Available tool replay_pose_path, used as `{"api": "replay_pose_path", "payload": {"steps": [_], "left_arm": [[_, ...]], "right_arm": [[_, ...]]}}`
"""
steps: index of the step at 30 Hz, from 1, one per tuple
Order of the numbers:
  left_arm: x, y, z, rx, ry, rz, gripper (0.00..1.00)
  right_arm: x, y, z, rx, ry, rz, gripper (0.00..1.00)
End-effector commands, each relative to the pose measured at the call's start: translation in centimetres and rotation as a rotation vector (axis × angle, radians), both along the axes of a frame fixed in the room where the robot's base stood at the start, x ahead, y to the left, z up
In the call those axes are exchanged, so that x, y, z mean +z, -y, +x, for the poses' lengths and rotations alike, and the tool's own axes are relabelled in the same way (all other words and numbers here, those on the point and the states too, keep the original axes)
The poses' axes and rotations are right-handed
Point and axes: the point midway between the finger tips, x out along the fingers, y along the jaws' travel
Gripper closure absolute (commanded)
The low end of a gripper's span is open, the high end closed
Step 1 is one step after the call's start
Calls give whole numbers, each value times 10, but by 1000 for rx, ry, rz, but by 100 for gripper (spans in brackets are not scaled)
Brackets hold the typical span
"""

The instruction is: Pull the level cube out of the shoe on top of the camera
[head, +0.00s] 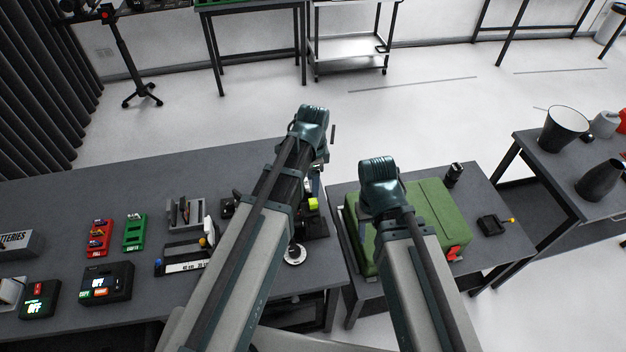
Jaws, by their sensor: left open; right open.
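A small yellow-green block (313,203), which looks like the level cube, sits on the dark camera setup (316,224) at the right end of the long grey table. My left arm hides much of that setup, and I cannot make out the shoe. My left gripper (322,160) is above and beyond the block, at the table's far right end. It is open; its fingers are mostly hidden behind its own wrist. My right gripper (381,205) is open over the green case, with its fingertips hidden. I see nothing held in either gripper.
The green case (430,213) lies on a lower side table (505,240) with a black canister (454,174) and a small black device (493,224). The long table (60,210) holds red and green battery trays, display boxes and a slider-like rig.

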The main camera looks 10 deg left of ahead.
Motion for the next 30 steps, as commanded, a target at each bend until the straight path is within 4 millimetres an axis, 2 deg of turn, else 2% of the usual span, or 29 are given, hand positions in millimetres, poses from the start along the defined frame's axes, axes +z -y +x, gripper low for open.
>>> {"api": "replay_pose_path", "payload": {"steps": [1, 15, 20, 29, 30], "left_arm": [[-15, 0, 0, 0, 0, 0, 32], [-79, 0, 0, 0, 0, 0, 32], [-88, 0, 0, 0, 0, 0, 32], [-88, 0, 0, 0, 0, 0, 32], [-88, 0, 0, 0, 0, 0, 38]], "right_arm": [[-15, 0, 0, -1, 1, 0, 50], [-79, 0, 0, 11, 1, -2, 50], [-88, 0, 0, 14, 0, -2, 50], [-88, 0, 0, 14, 0, -2, 50], [-88, 0, 0, 14, 0, -2, 50]]}}
